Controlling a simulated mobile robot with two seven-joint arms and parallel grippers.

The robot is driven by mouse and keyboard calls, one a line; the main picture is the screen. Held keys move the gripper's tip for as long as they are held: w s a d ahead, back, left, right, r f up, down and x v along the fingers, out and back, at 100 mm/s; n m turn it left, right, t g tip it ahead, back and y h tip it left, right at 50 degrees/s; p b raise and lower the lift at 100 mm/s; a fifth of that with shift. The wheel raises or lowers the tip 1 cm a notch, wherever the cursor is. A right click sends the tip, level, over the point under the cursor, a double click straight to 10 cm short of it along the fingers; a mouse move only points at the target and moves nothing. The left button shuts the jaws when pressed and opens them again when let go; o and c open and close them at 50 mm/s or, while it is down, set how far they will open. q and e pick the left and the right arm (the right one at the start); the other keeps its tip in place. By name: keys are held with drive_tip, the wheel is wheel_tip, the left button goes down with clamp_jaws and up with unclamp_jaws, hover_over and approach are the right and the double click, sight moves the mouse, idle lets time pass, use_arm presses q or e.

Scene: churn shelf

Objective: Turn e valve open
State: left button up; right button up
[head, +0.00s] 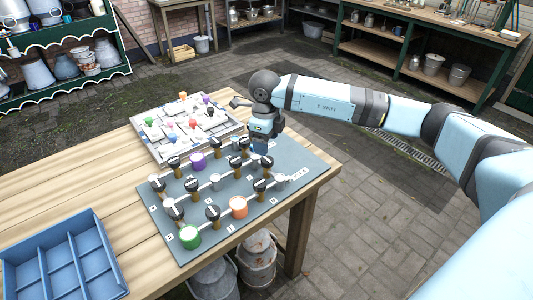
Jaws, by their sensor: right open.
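A grey valve board (292,206) lies on the wooden table. It carries several black-handled valves on pale pipes, with a green cup (190,237), an orange cup (238,207) and a purple cup (198,161). Small letter labels sit along its edges, too small to read surely, so I cannot tell which valve is e or how its handle stands. My right gripper (260,147) is open and points down over the board's far right part, close to the valves there. It partly hides that part, and I cannot tell whether it touches a valve. My left gripper is out of view.
A white puzzle-like board (168,145) with coloured pegs lies just behind the valve board. A blue divided tray (64,262) is at the table's front left. Bare wood (60,185) lies to the left. Metal buckets (257,262) stand under the table.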

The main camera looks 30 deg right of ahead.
sight(266, 161)
wheel_tip(266, 161, up, 7)
idle(0.3)
drive_tip(key=shift+s+a, duration=0.1)
idle(0.4)
